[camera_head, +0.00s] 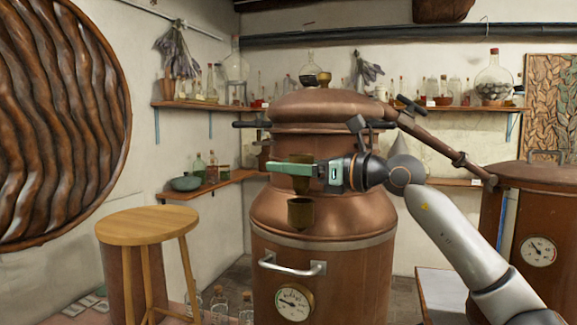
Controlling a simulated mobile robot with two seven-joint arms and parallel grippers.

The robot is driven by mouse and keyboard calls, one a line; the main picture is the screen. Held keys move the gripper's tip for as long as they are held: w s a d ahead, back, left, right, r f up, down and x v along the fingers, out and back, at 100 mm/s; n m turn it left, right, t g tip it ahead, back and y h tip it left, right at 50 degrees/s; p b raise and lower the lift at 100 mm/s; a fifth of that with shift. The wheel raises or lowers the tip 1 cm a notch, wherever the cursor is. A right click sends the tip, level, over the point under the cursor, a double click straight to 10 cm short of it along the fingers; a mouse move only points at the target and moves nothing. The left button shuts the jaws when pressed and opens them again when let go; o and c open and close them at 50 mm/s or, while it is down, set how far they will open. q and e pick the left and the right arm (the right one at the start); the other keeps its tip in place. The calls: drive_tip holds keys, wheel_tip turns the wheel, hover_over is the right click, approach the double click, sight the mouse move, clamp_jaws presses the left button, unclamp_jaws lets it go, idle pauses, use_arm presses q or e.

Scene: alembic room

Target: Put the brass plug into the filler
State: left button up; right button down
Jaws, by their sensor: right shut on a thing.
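The copper still (335,215) stands in the middle of the view. The filler (301,214) is a small brass cup on the front of its shoulder. My right gripper (288,168), with green fingers, reaches in from the right and is shut on the brass plug (301,185). The plug shows above and below the fingers, just over the filler's mouth. A small gap seems to show between plug and filler; their exact alignment in depth is hard to tell. My left gripper is not in view.
A steel handle (291,265) and a gauge (294,302) are on the still's front. A copper pipe (430,142) runs to a second copper vessel (540,215) at right. A wooden stool (150,222) stands at left. Shelves with glassware line the back walls.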

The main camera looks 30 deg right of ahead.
sight(295, 190)
drive_tip(key=shift+f+b, duration=1.75)
drive_tip(key=shift+f, duration=0.65)
idle(3.9)
drive_tip(key=shift+c, duration=0.5)
unclamp_jaws()
drive_tip(key=shift+s, duration=0.1)
drive_tip(key=shift+s+d+f, duration=0.1)
drive_tip(key=shift+s+d, duration=0.05)
drive_tip(key=shift+s, duration=0.05)
drive_tip(key=b+v, duration=0.5)
drive_tip(key=v, duration=0.7)
